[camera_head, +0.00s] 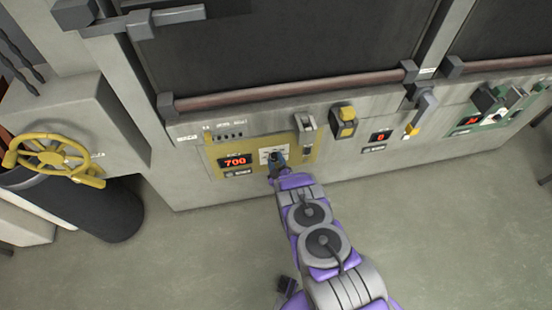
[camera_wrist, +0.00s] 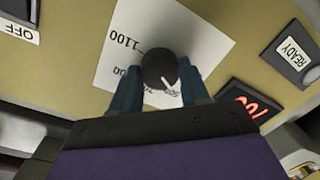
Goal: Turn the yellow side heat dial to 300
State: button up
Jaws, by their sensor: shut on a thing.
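The yellow side panel (camera_head: 207,155) is on the front of the machine, with a red display (camera_head: 237,161) reading 700. The heat dial is a round black knob (camera_wrist: 158,66) on a white scale plate (camera_wrist: 200,38), seen upside down in the wrist view. A white mark on the knob points toward the lower right; the number beside it is partly hidden. The scale shows 1100 and smaller numbers. My gripper (camera_wrist: 160,76) is shut on the knob, one blue finger on each side.
Right of the dial are a grey lever switch (camera_head: 307,124), a yellow-and-black switch (camera_head: 345,122), a second display (camera_head: 381,136) reading 0 and a green panel (camera_head: 488,126). A yellow handwheel (camera_head: 45,150) is at the left. The floor (camera_head: 190,260) in front is clear.

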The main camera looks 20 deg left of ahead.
jog(key=n, duration=0.3)
jog(key=shift+s+a, duration=0.15)
jog(key=shift+f+n+h, duration=0.15)
jog(key=shift+n+h, duration=0.15)
jog(key=shift+n, duration=1.8)
jog(key=shift+s, duration=0.1)
jog(key=shift+a, duration=0.1)
jog(key=o, duration=1.1)
jog(key=shift+a, duration=0.1)
jog(key=shift+c, duration=0.2)
jog(key=shift+d, duration=0.2)
